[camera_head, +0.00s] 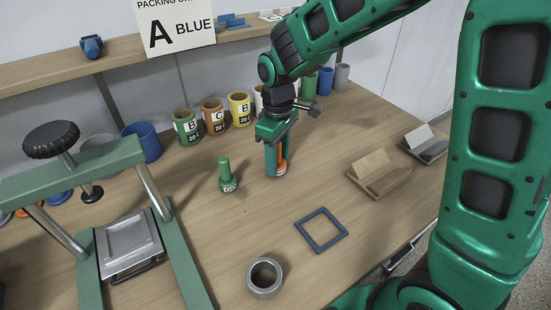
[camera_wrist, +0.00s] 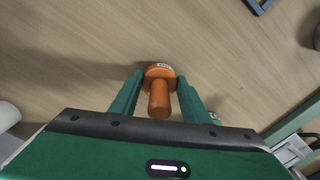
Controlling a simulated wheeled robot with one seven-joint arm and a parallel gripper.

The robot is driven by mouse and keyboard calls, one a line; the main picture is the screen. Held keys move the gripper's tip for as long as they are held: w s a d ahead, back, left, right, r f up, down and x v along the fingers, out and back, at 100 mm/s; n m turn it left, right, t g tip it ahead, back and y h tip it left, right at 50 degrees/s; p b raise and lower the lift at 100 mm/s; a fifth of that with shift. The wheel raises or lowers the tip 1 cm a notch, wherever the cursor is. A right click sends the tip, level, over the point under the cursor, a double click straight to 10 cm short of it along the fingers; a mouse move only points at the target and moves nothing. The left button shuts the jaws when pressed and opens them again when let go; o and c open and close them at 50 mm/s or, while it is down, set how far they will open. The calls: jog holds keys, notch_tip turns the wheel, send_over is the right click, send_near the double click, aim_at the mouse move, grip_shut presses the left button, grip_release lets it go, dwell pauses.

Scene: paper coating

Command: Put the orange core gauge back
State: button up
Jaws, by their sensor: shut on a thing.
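The orange core gauge (camera_head: 282,167) is upright between the fingers of my gripper (camera_head: 276,160), near the middle of the wooden bench (camera_head: 220,260). In the wrist view the gauge (camera_wrist: 159,98) shows its round handle and a wider labelled base, with a finger on each side. My gripper (camera_wrist: 160,92) is shut on it. The base is at or just above the bench top; I cannot tell if it touches. A green core gauge (camera_head: 228,176) stands upright on the bench to the left of my gripper.
Labelled cups, green (camera_head: 186,128), brown (camera_head: 213,118) and yellow (camera_head: 240,109), stand behind. A green-framed press (camera_head: 125,240) is at left. A blue square frame (camera_head: 321,230), a metal ring (camera_head: 265,277) and a tan holder (camera_head: 375,175) lie in front and right.

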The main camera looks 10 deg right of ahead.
jog(key=shift+f, duration=0.1)
jog(key=o, duration=1.2)
notch_tip(320, 180, up, 12)
jog(key=shift+r, duration=0.15)
jog(key=s+d+m, duration=0.3)
jog(key=d+m, duration=0.1)
jog(key=d, duration=0.5)
jog(key=s+d+m, duration=0.3)
jog(key=s+d, duration=0.1)
jog(key=d, duration=0.5)
jog(key=s+d+f+m, duration=0.1)
jog(key=s+d+m, duration=0.2)
jog(key=s, duration=0.3)
jog(key=s+d+f+m, duration=0.1)
jog(key=s+d+m, duration=0.2)
jog(key=s+d, duration=0.2)
jog(key=s+d+f+m, duration=0.2)
jog(key=s+d+m, duration=0.1)
jog(key=s, duration=0.4)
jog(key=shift+d+f+m, duration=0.1)
jog(key=shift+d+m, duration=0.2)
jog(key=shift+d, duration=0.45)
